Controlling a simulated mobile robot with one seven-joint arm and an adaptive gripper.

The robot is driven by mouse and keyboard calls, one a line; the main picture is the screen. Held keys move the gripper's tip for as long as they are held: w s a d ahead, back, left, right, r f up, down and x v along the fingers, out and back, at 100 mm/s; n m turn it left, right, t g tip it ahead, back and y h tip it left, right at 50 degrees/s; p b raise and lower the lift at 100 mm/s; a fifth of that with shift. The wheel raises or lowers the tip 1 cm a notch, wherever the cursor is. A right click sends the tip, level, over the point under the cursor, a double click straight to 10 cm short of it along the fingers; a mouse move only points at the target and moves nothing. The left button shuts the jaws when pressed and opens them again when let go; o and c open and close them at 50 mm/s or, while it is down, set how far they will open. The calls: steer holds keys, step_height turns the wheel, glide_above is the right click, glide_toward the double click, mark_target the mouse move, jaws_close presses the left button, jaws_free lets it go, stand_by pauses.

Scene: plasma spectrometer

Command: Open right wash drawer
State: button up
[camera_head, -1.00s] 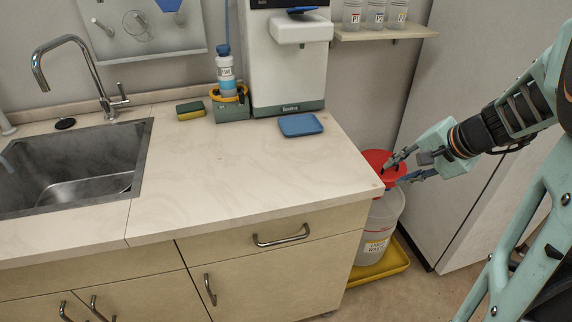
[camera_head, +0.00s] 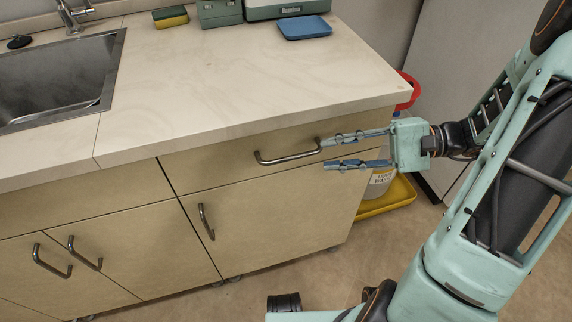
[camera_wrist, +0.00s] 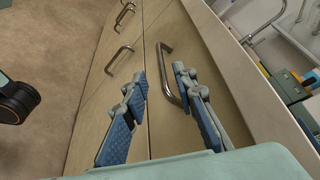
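The right wash drawer (camera_head: 230,153) is shut, flush in the cabinet front under the counter. Its metal bar handle (camera_head: 287,157) runs across the front. My gripper (camera_head: 323,155) is open and empty just right of the handle, its fingers pointing left. The upper finger appears close to the handle's right end; I cannot tell whether it touches. In the wrist view the handle (camera_wrist: 168,70) rises just ahead of my open gripper (camera_wrist: 158,80), nearer the right finger. The gap between the fingers is empty.
A cupboard door with a handle (camera_head: 205,221) is below the drawer. The counter (camera_head: 230,80) overhangs above, with a sink (camera_head: 55,80) at left and a blue tray (camera_head: 304,27) at the back. A waste container (camera_head: 380,182) stands in a yellow tray (camera_head: 388,200) behind my gripper.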

mark_target(291, 158)
steer(key=b+x, duration=0.2)
steer(key=x, duration=0.8)
steer(key=shift+a, duration=0.3)
jaws_close()
